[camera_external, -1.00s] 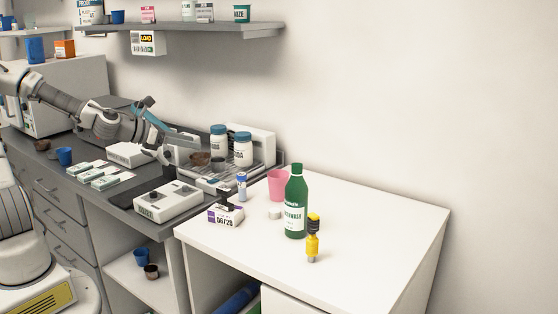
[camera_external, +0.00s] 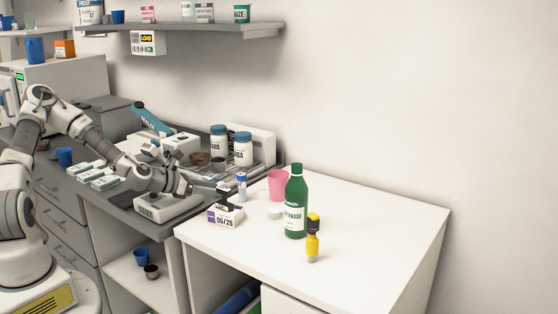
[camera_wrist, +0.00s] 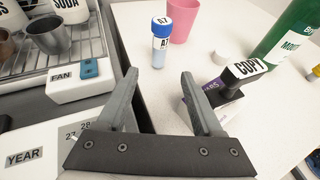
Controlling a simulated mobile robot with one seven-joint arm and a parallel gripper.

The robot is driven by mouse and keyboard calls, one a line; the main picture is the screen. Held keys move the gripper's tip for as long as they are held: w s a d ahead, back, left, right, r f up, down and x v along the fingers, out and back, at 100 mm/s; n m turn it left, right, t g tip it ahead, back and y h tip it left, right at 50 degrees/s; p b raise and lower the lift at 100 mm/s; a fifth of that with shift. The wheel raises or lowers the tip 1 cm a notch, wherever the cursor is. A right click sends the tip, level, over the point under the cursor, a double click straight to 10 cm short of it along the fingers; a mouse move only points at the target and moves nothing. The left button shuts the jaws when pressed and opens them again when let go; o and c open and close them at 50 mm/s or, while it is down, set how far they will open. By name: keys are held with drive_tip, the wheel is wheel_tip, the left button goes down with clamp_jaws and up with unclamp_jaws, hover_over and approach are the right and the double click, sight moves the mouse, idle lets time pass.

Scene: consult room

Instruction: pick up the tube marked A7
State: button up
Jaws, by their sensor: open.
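The tube marked A7 (camera_wrist: 160,45) has a blue cap and stands upright on the white table in the wrist view. In the external view the tube (camera_external: 241,186) stands left of the pink cup. My gripper (camera_wrist: 159,84) is open and empty, with the tube ahead of its fingers, roughly between them in the picture and apart from them. In the external view my gripper (camera_external: 222,188) is at the white table's left edge, left of the tube.
A stamp marked COPY (camera_wrist: 243,72) stands close by my right finger. The pink cup (camera_external: 277,184), green bottle (camera_external: 295,205) and yellow-black item (camera_external: 313,240) stand to the right. A FAN switch box (camera_wrist: 78,88) and YEAR box (camera_wrist: 25,158) lie left. The table's front right is clear.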

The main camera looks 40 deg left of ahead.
sight(243, 201)
drive_tip(key=x, duration=0.5)
drive_tip(key=shift+w, duration=0.1)
drive_tip(key=shift+r+x, duration=0.15)
drive_tip(key=shift+x, duration=1.15)
drive_tip(key=shift+r+x, duration=0.15)
drive_tip(key=shift+x, duration=1.2)
drive_tip(key=shift+w, duration=0.1)
clamp_jaws()
